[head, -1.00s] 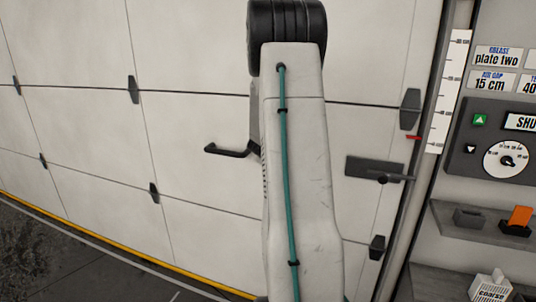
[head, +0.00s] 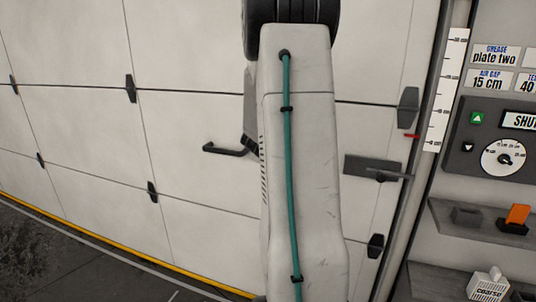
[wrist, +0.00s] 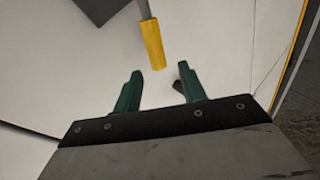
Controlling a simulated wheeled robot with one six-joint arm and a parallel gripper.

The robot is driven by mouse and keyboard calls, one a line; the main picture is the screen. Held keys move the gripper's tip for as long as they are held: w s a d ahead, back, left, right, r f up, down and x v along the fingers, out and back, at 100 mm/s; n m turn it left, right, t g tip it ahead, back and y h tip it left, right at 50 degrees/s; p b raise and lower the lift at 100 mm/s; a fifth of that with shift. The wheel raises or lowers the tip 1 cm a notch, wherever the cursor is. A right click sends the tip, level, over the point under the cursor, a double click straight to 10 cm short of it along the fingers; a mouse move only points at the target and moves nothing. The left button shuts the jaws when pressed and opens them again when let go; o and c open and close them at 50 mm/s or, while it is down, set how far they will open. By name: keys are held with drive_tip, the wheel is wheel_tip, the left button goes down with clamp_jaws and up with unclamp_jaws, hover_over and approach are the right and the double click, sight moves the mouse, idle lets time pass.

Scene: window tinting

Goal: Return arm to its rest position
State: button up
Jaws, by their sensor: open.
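My arm's pale link with a teal cable (head: 290,180) rises through the middle of the head view, with a dark joint at its top. My gripper (wrist: 158,88) shows in the wrist view with two green fingers apart and nothing between them. The gripper itself is hidden in the head view. A yellow-ended handle (wrist: 153,42) on a grey rod lies beyond the fingertips in the wrist view, apart from them.
A white panelled shutter door (head: 70,130) fills the background, with a black handle (head: 225,149) and a grey latch (head: 372,169). At right are a control panel with a dial (head: 502,158) and shelves holding an orange block (head: 517,214) and a white box marked coarse (head: 488,285).

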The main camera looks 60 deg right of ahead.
drive_tip(key=shift+v, duration=0.95)
